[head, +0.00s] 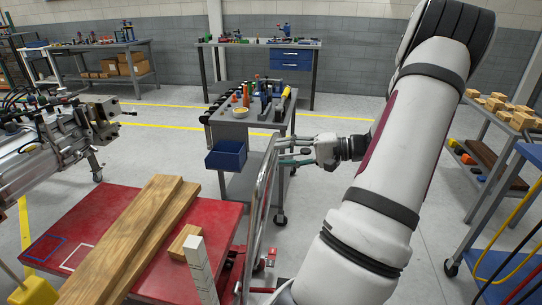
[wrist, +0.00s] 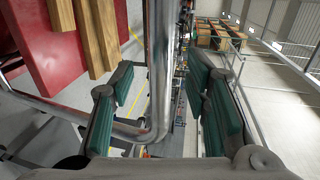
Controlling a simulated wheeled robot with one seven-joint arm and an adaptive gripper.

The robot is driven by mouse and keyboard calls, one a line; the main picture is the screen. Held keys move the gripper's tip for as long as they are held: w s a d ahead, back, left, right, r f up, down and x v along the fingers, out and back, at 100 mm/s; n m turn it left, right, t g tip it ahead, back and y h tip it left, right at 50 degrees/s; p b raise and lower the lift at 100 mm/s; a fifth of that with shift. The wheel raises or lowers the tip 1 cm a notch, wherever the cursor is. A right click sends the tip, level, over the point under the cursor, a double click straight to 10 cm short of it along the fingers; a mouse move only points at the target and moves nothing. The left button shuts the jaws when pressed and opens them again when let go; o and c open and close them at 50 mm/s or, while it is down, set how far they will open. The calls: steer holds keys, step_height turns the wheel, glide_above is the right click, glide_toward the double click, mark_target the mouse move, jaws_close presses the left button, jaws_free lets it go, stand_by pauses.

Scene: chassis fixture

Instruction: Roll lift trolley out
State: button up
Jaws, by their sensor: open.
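The lift trolley has a red platform (head: 95,212) at the lower left of the head view, with wooden boards (head: 135,240) lying on it. Its bent metal push handle (head: 262,200) rises at the platform's right end. My gripper (head: 284,153) is at the upper part of this handle, reaching in from the right. In the wrist view my gripper (wrist: 168,100) has its green-padded fingers apart, with the handle tube (wrist: 160,70) and its bend showing between them. The tube looks closer to the left finger; I cannot tell whether they touch. The trolley's wheels are mostly hidden.
A grey tool cart (head: 240,122) with a blue bin (head: 226,156) stands just beyond the handle. A metal machine fixture (head: 60,140) is at the left. A shelf with wooden blocks (head: 500,106) and a blue cart (head: 505,210) are at the right. Floor between is clear.

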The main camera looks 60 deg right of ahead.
mark_target(271, 155)
steer(key=shift+x, duration=2.3)
steer(key=shift+s, duration=0.1)
jaws_close()
